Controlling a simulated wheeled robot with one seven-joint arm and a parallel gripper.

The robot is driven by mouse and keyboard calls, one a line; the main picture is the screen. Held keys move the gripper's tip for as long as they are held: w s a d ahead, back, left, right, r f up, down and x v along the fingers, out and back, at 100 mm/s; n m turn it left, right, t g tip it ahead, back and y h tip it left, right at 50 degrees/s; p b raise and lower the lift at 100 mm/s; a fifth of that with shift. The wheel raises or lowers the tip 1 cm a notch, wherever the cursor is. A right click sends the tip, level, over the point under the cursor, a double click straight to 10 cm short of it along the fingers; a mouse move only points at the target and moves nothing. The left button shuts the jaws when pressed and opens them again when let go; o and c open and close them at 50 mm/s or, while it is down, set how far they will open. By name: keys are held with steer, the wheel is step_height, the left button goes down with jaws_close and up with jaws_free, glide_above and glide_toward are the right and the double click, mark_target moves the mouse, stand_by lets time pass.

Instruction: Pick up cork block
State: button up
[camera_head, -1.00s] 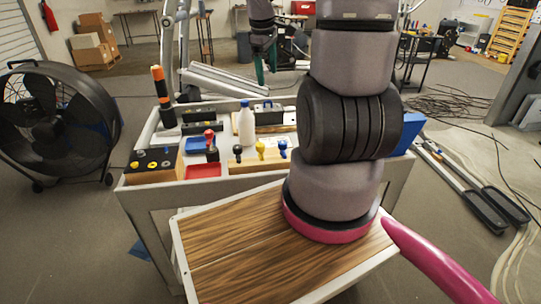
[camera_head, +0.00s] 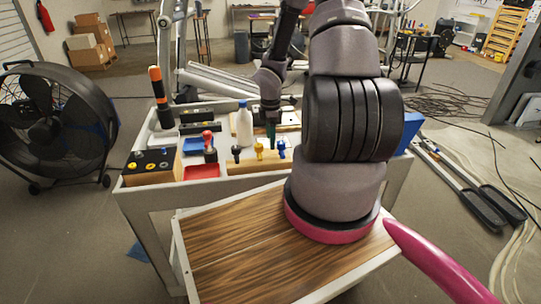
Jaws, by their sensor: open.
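My gripper (camera_head: 271,132) points down over the cart top, with its dark green fingers just behind a light wooden block (camera_head: 245,169) that holds small black, yellow and blue pieces. The gap between the fingers is too small to make out, but the gripper looks open and nothing shows in it. I cannot pick out the cork block for certain. A tan surface (camera_head: 290,117) shows beside and behind my gripper, partly hidden by my arm.
A white bottle (camera_head: 244,127) stands just left of my gripper. A red tray (camera_head: 202,172), a red-topped tool (camera_head: 209,150) and a black-topped block (camera_head: 150,166) are farther left on the cart. A black fan (camera_head: 45,125) stands left of the cart.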

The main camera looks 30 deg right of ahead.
mark_target(270, 151)
step_height(270, 151, down, 6)
steer(key=shift+r, duration=0.15)
steer(key=c, duration=1.2)
